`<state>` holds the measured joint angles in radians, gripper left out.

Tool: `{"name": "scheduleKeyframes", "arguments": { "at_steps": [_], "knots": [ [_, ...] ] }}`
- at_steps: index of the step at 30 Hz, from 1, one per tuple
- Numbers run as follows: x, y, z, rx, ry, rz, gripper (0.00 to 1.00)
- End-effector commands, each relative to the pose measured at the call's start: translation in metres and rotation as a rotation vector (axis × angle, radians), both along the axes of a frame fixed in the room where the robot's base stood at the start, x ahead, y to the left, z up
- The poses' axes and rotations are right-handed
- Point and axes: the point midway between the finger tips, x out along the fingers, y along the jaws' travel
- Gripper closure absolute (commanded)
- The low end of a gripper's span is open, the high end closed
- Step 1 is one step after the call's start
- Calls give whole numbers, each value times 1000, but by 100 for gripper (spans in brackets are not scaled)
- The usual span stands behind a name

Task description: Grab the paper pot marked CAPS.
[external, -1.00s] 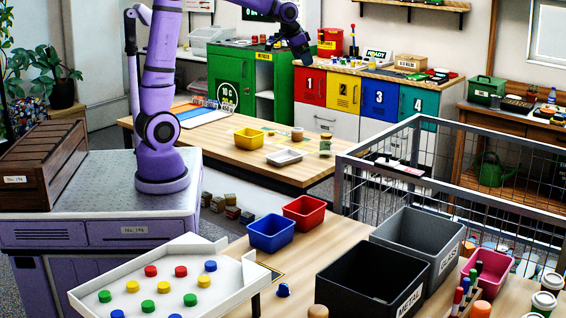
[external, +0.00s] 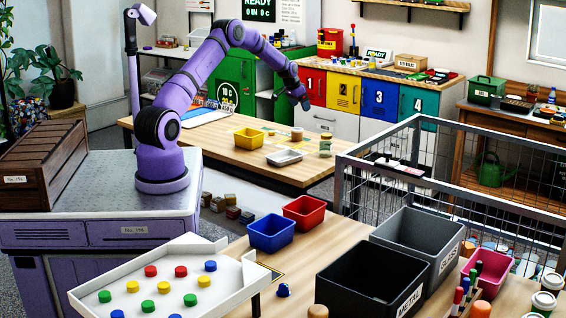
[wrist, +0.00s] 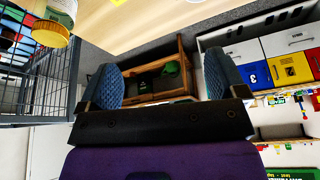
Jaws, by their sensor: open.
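My gripper (external: 304,102) is held in the air above the far right end of the rear wooden table in the external view. In the wrist view its two blue-padded fingers (wrist: 165,82) are wide apart with nothing between them. Below it on the table stand a small tan pot (external: 297,134) and a small jar-like container with a green band (external: 326,146). The wrist view shows a container with a yellow-orange end and a green-and-white label (wrist: 50,30), cut off at upper left. I cannot read CAPS on any of them.
A yellow bin (external: 249,138) and a pale metal tray (external: 284,158) share the rear table (external: 215,150). A wire-mesh cage (external: 440,170) stands to its right. Numbered cabinets (external: 378,95) stand behind. The air around my gripper is clear.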

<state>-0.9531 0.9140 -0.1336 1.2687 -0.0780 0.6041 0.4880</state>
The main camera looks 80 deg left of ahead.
Motion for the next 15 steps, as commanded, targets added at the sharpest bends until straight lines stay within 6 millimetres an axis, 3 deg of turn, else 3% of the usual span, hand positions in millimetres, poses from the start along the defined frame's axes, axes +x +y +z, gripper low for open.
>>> {"name": "scheduleKeyframes", "arguments": {
  "at_steps": [1,3,6,15],
  "knots": [
    [-8,16,-19,-5,0,17,10],
    [-17,32,-38,-7,-4,31,10],
    [-27,48,-56,-8,-7,46,10],
    [-25,60,-90,-10,-7,55,10]
  ]
}}
